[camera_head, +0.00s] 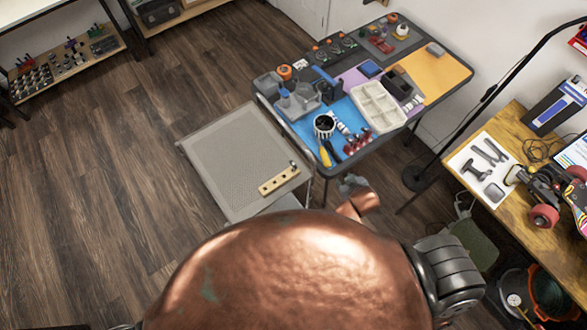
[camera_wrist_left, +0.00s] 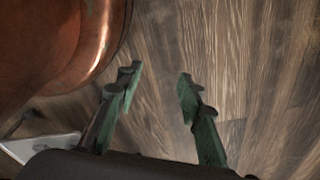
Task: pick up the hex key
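I cannot make out a hex key for certain. Several small dark tools (camera_head: 490,152) lie on a white sheet (camera_head: 465,156) on the wooden desk at the right, and their exact kinds are too small to tell.
A workbench (camera_head: 450,75) holds trays, a black cup (camera_head: 324,126) and a yellow-handled tool (camera_head: 326,153). A grey mesh cart (camera_head: 215,160) with a wooden block (camera_head: 279,180) adjoins it. A skateboard-like vehicle (camera_head: 560,190) sits on the desk. Floor at left is clear.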

